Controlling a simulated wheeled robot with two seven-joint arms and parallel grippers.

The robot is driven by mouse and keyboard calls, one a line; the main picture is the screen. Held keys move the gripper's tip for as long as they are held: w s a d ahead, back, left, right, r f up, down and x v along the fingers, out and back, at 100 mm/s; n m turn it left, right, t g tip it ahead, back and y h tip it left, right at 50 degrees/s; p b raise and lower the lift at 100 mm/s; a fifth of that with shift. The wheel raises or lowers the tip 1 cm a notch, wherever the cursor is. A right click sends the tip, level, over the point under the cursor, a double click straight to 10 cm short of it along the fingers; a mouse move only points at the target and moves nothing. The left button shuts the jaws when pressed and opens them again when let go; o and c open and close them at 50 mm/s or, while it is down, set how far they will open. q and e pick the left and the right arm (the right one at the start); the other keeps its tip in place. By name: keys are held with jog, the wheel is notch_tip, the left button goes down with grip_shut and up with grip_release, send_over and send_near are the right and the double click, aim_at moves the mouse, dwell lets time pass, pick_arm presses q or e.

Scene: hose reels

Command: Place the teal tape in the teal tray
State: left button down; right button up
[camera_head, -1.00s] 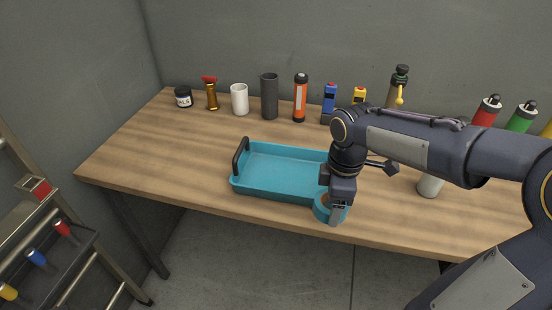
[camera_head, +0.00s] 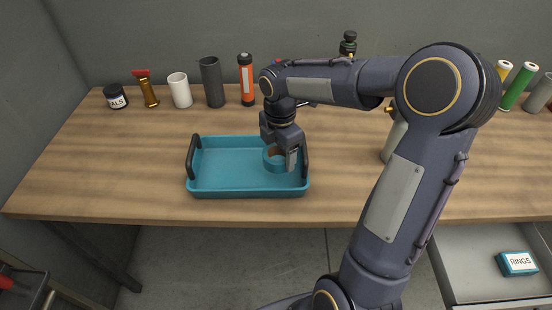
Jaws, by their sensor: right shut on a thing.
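The teal tray (camera_head: 222,192) sits on the wooden table, with a dark handle at each end. The teal tape (camera_head: 273,163) is a ring with a brown core, at the right end of the tray. My right gripper (camera_head: 286,160) points down and is shut on the tape's right side. The tape appears over the inside of the tray; I cannot tell whether it touches the tray floor. My left gripper is not in view.
On the table (camera_head: 100,175) behind the tray stand a labelled jar (camera_head: 116,98), a white cup (camera_head: 180,91), a dark cylinder (camera_head: 212,82) and an orange tube (camera_head: 246,80). A teal box marked RINGS (camera_head: 517,264) lies in an open drawer at lower right.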

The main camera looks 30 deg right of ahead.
aim_at(277, 161)
jog(key=shift+w+d+f, duration=0.1)
jog(key=shift+w+f, duration=0.65)
jog(key=shift+f, duration=0.2)
jog(key=shift+w+f, duration=0.15)
jog(key=shift+f, duration=1.5)
jog(key=shift+f, duration=0.1)
jog(key=o, duration=1)
